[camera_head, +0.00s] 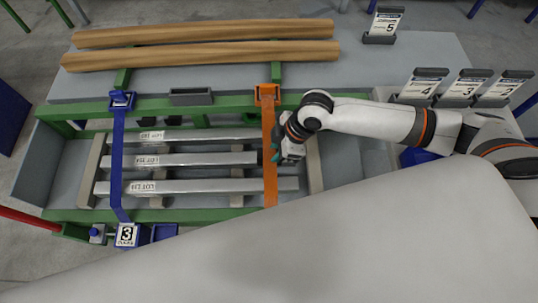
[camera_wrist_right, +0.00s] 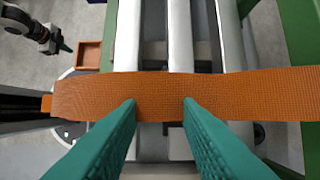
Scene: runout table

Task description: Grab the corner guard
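I cannot make out a thing that is clearly the corner guard in either view. My right gripper (camera_head: 277,154) hangs beside the orange strap (camera_head: 269,150), near the right ends of the metal bars. In the right wrist view the teal fingers of my right gripper (camera_wrist_right: 160,103) are apart, with only the strap (camera_wrist_right: 220,95) and bars showing between and beyond them. Whether the fingertips touch the strap is unclear. My left gripper (camera_wrist_right: 60,46) shows small at the upper left of the right wrist view, and its opening is unclear. It is not in the head view.
Several labelled metal bars (camera_head: 200,186) lie in the green-framed trough, crossed by a blue strap (camera_head: 118,160) at left. Two wooden beams (camera_head: 200,52) and a small grey tray (camera_head: 190,97) lie behind. Numbered signs (camera_head: 425,85) stand at right. A brown box (camera_wrist_right: 89,55) shows in the wrist view.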

